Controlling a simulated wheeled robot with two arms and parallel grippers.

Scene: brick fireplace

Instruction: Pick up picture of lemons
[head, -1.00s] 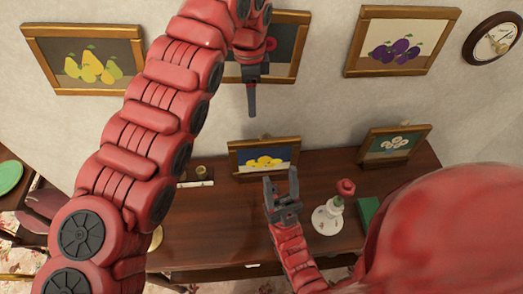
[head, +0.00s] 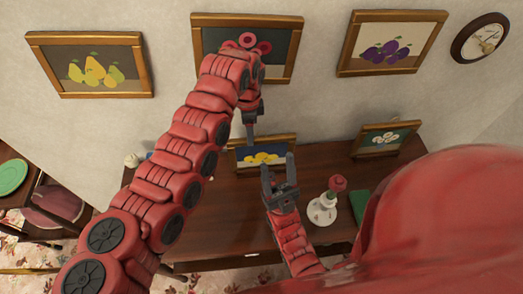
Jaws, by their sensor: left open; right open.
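The picture of lemons (head: 260,158), yellow fruit on a dark blue ground in a gold-brown frame, leans upright at the back of the wooden table (head: 210,225). My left gripper (head: 251,132) points down at the top edge of its frame and overlaps it in view. It is open; I cannot tell whether it touches the frame. My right gripper (head: 278,168) is open and empty, pointing up in front of the picture and hiding part of its lower right.
A smaller framed picture of white round items (head: 386,138) stands to the right on the table. Pictures of pears (head: 95,66) and plums (head: 390,48) hang on the wall.

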